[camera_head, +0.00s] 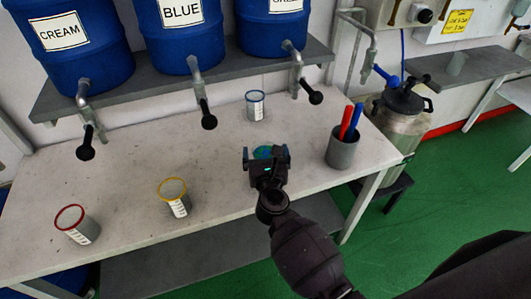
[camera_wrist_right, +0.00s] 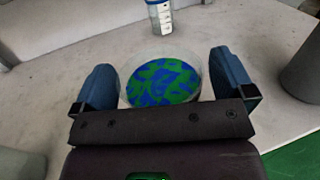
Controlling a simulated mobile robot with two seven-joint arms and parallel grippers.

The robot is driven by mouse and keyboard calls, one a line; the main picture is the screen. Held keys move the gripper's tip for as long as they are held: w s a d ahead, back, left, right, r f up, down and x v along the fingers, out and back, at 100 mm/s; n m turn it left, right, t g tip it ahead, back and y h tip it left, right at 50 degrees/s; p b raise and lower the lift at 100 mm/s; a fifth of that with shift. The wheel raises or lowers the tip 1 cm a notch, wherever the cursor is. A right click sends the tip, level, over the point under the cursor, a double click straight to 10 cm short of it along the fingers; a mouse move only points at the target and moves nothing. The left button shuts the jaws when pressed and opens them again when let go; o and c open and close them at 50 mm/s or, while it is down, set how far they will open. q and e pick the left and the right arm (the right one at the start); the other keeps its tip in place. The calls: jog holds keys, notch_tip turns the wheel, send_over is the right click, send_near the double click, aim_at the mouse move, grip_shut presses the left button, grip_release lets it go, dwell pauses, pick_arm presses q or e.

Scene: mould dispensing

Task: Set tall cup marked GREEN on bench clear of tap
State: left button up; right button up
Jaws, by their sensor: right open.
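A cup with mottled green and blue contents (camera_wrist_right: 163,80) is between the fingers of my right gripper (camera_wrist_right: 160,62) in the right wrist view. The fingers are open, one on each side of it; I cannot tell whether either touches. In the head view my right gripper (camera_head: 267,156) is over the bench (camera_head: 225,155), in front of the taps, and hides most of this cup (camera_head: 263,151). No marking on it is readable. The tap nearest it (camera_head: 298,78) hangs from the right barrel (camera_head: 272,25), whose label is cut off. My left gripper is not in view.
A blue-rimmed cup (camera_head: 255,106) stands behind the gripper. A yellow-rimmed cup (camera_head: 174,197) and a red-rimmed cup (camera_head: 77,224) stand at the front left. A grey pot (camera_head: 342,152) with red and blue sticks is to the right. The bench between cups is clear.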

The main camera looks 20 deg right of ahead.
jog(key=shift+s+r, duration=0.15)
jog(key=v, duration=1.1)
jog(key=shift+s+b, duration=0.35)
jog(key=shift+a, duration=0.1)
jog(key=s+d+f+m+g+y, duration=0.2)
jog(key=s+d+f+m, duration=0.4)
jog(key=m, duration=1)
jog(key=s+d+f+m+g+y, duration=0.1)
jog(key=s+d+f+m+g, duration=0.3)
jog(key=m, duration=1.2)
jog(key=s+d+f, duration=0.3)
jog(key=s, duration=0.2)
jog(key=shift+s+d+f+g+y, duration=0.15)
jog(key=shift+s+f+g+y, duration=0.15)
jog(key=shift+f+y, duration=0.1)
